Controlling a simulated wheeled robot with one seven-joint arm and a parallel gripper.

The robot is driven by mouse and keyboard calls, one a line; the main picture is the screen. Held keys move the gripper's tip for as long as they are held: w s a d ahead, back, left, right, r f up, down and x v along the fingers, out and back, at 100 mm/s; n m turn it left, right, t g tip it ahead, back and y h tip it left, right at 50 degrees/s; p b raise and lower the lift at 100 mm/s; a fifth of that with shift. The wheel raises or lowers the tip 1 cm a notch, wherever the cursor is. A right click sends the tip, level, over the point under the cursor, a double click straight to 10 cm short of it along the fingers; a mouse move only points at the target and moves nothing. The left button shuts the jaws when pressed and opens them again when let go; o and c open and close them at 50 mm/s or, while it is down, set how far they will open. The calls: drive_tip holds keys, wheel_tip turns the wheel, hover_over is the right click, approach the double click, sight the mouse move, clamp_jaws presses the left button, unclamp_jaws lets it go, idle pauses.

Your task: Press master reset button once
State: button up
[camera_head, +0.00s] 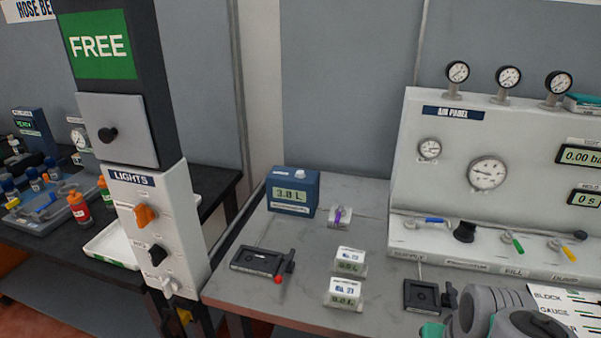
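I cannot make out any control labelled master reset in the head view. A blue box (292,194) with a display reading 3.0 L stands on the grey bench and has a small white button-like cap (301,173) on top; any label on it is too small to read. A white LIGHTS panel (152,226) carries an orange knob (145,214), a black knob (157,254) and a pale knob (171,286). Grey and teal parts of my arm show at the lower right corner. My gripper's fingers are not visible.
The grey bench (335,213) holds small white display blocks (350,262), a black fixture (262,262) with a red-tipped lever and another black fixture (421,295). The AIR PANEL (457,145) with gauges and valves rises at right. A dark column with a FREE sign (98,45) stands left.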

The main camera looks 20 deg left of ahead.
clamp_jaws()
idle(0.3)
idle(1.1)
